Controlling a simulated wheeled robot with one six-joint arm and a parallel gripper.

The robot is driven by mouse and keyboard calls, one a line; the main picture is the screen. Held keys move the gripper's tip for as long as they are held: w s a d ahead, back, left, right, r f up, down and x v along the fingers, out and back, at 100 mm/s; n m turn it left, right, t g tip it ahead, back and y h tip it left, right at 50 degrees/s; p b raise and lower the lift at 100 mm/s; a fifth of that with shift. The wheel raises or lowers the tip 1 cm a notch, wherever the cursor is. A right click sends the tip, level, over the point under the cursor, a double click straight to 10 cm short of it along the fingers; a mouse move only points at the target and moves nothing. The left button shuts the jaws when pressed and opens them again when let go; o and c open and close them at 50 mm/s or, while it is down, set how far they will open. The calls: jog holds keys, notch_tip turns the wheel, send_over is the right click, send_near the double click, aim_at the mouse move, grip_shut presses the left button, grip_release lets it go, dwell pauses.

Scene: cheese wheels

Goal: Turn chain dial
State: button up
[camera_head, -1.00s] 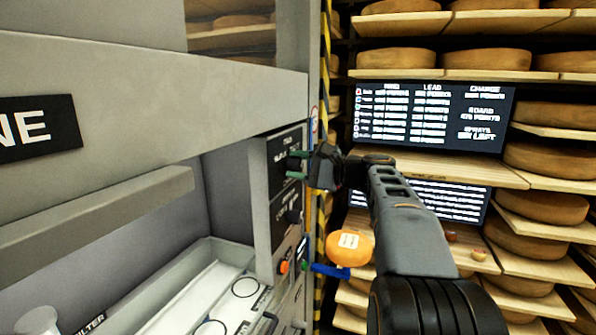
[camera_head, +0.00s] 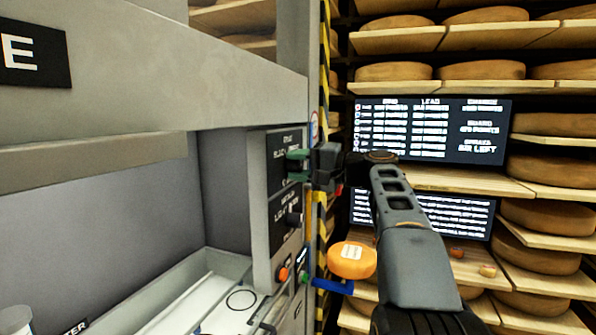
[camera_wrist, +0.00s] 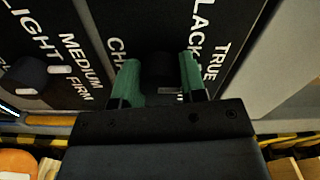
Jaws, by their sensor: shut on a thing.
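The chain dial (camera_wrist: 161,70) is a dark knob on the upper black plate of the machine, with words "TRUE", "BLACK" and a partly covered "CH…" around it. My gripper (camera_wrist: 160,66) has two green fingers, one on each side of this knob, shut on it in the wrist view. In the head view my gripper (camera_head: 298,164) reaches the upper plate from the right, and its fingers hide the dial. The dial's exact pointing is hard to tell.
A second dark knob (camera_wrist: 28,76), marked light, medium and firm, sits on the plate below. An orange button (camera_head: 283,274) is lower on the machine. An orange cheese (camera_head: 351,260) is beside the panel. Shelves of cheese wheels (camera_head: 487,70) and screens (camera_head: 432,130) stand behind.

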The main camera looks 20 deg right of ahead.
dwell(0.4)
jog(key=o, duration=0.9)
jog(key=shift+d, duration=0.1)
jog(key=v, duration=1.3)
jog(key=shift+s+d+b, duration=0.2)
jog(key=shift+s+b, duration=0.1)
jog(key=shift+b, duration=0.1)
